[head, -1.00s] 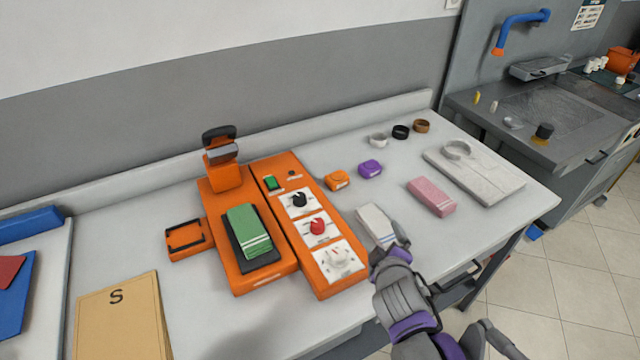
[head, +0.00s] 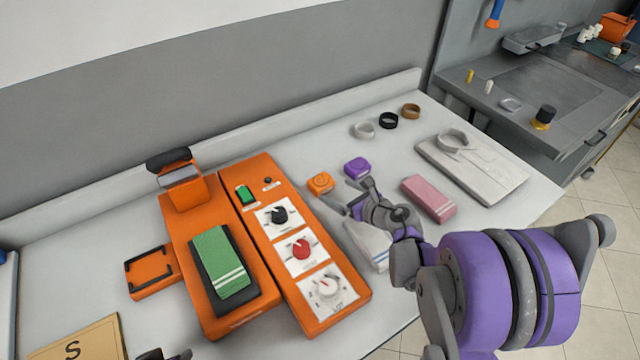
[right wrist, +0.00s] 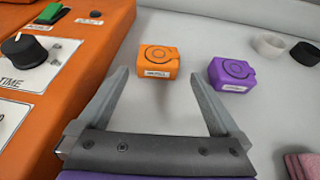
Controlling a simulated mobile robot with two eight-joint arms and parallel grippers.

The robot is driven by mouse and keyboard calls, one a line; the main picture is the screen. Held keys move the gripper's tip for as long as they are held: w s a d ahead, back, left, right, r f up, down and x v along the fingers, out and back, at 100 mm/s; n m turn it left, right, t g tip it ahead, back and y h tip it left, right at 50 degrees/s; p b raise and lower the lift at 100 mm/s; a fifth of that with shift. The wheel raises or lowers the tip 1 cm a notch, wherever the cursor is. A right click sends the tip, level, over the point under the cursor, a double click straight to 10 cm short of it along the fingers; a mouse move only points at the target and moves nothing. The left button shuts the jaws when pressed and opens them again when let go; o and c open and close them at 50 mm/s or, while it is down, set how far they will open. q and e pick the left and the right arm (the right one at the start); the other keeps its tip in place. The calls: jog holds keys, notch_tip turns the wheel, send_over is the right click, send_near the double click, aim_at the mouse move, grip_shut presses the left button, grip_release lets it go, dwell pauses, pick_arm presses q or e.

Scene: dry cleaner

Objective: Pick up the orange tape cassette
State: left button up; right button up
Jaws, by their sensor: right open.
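The orange tape cassette (head: 320,183) lies flat on the white table, just right of the orange machine. In the right wrist view the cassette (right wrist: 158,62) is ahead of my open fingers, roughly centred between their tips. My right gripper (head: 350,196) is open and empty, on the near right side of the cassette, and its fingers point toward it. I see no contact in the right wrist view, where the gripper (right wrist: 157,77) shows both fingers spread. A dark piece at the bottom edge of the head view looks like my left gripper (head: 165,355); its jaws cannot be made out.
A purple cassette (head: 357,168) sits close to the right of the orange one. The orange machine (head: 270,200) with knobs stands to the left. A pink folded cloth (head: 428,198), a folded shirt (head: 485,170) and several rings lie further right and back.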

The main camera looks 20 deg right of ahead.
aim_at(327, 186)
jog(key=x, duration=0.6)
jog(key=shift+w+a+p, duration=0.1)
jog(key=shift+a+p, duration=0.05)
jog(key=shift+p, duration=0.15)
jog(key=c, duration=1.2)
